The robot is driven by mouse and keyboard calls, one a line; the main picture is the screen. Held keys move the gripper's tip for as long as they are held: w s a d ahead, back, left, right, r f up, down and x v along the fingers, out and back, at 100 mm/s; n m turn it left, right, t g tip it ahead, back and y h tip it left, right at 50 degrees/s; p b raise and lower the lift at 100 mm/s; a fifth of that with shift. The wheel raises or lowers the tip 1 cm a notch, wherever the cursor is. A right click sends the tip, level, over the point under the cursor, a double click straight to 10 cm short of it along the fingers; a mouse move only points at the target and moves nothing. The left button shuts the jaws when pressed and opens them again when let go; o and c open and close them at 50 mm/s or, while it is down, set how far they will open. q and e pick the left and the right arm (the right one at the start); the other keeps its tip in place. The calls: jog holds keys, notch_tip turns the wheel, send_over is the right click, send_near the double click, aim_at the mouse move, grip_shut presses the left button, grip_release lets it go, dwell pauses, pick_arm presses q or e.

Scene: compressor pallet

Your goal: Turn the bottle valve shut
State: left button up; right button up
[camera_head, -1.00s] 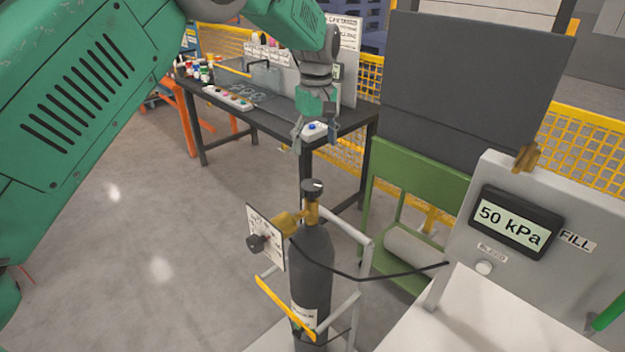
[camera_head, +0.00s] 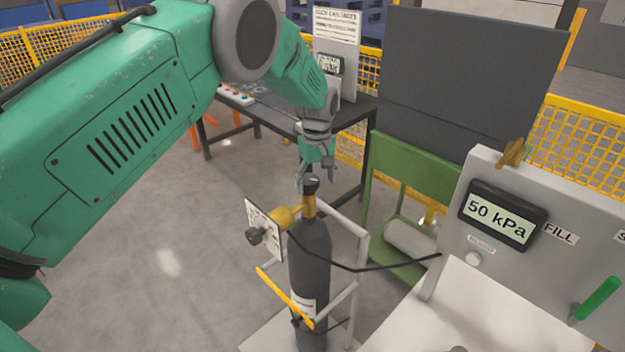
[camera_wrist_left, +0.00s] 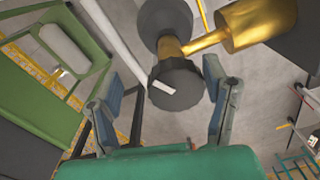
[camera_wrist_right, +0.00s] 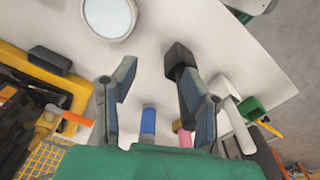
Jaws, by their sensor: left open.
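The bottle (camera_head: 310,258) is dark grey and stands upright in a grey frame. Its black valve knob (camera_head: 311,183) with a white mark tops a brass neck (camera_head: 309,206). My left gripper (camera_head: 315,180) is at the knob from above. In the left wrist view the knob (camera_wrist_left: 178,84) lies between the open fingers of my left gripper (camera_wrist_left: 168,95), with gaps on both sides. My right gripper (camera_wrist_right: 158,85) shows only in its own wrist view, open. A black block-ended part (camera_wrist_right: 180,62) shows near its right finger; contact cannot be told.
A brass regulator (camera_head: 284,216) with a dark knob and plate juts left from the neck. A black hose (camera_head: 370,268) runs to the grey panel, whose display (camera_head: 502,214) reads 50 kPa. A green stand (camera_head: 420,170) and dark workbench (camera_head: 350,118) are behind. Open floor lies left.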

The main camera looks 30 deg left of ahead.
aim_at(305, 176)
pick_arm(q)
jog(key=shift+d, duration=0.2)
jog(key=c, duration=0.5)
jog(key=shift+r, duration=0.2)
jog(key=c, duration=0.5)
jog(key=a, duration=0.3)
jog(key=shift+a+f, duration=0.25)
jog(key=shift+f, duration=0.1)
jog(key=shift+c, duration=0.7)
jog(key=shift+w+f, duration=0.15)
jog(key=shift+w, duration=0.05)
jog(key=shift+s+d, duration=0.15)
jog(key=shift+d, duration=0.15)
pick_arm(e)
jog(key=shift+w+a, duration=0.15)
jog(key=shift+a, duration=0.45)
